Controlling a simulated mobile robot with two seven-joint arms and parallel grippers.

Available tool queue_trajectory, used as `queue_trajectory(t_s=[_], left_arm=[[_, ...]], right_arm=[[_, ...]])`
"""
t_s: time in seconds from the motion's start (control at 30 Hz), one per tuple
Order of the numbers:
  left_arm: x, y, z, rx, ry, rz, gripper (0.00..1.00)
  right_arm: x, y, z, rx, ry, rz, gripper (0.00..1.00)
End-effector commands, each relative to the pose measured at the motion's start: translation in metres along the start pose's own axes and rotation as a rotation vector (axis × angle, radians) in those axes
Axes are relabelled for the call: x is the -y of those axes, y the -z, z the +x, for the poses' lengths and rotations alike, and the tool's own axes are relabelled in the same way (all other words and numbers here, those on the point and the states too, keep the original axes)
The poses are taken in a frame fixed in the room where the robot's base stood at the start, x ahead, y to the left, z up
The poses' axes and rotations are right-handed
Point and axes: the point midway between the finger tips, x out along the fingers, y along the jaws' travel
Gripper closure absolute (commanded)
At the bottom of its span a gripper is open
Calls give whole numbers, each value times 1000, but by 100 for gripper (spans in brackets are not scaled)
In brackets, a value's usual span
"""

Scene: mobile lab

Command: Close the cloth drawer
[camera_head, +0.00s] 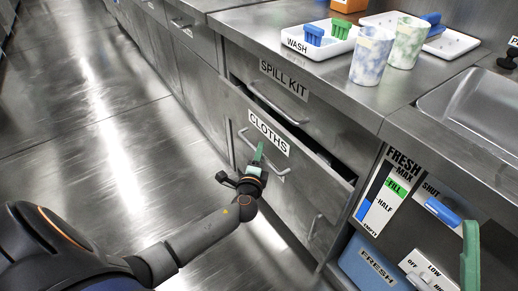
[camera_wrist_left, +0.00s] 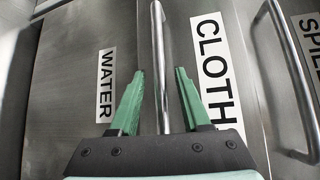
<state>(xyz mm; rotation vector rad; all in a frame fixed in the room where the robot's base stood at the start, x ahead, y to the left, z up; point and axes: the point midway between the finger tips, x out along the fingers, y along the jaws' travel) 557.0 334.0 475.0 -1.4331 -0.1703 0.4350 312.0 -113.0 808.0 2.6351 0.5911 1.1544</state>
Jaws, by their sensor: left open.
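The cloth drawer (camera_head: 312,182), a steel front labelled CLOTHS, stands partly open, with a dark gap along its top edge in the head view. Its bar handle (camera_wrist_left: 158,60) runs between the two green fingers of my left gripper (camera_wrist_left: 158,100) in the wrist view. Those fingers are open, one on each side of the bar. In the head view my left gripper (camera_head: 257,160) is at the drawer front, just below the label, and hides part of the handle. One green finger of my right gripper (camera_head: 470,250) shows at the lower right; its other finger is hidden.
The spill kit drawer (camera_head: 318,118) is just above. A WATER label (camera_wrist_left: 105,85) shows beside the handle in the wrist view. The counter holds a white tray (camera_head: 300,45) and two cups (camera_head: 372,55). The floor at left is clear.

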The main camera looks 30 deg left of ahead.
Motion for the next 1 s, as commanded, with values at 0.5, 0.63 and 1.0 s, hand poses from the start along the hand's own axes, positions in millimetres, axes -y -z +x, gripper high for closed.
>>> queue_trajectory(t_s=[0.5, 0.63, 1.0], left_arm=[[0, 1, -1, 0, 0, 0, 63], [0, 1, -1, 0, 0, 0, 78], [-1, 1, -1, 0, 0, 0, 100]], right_arm=[[0, 0, 0, 2, 0, 1, 43], [0, 0, 0, 2, 0, 2, 43], [0, 0, 0, 1, -7, 5, 43]])
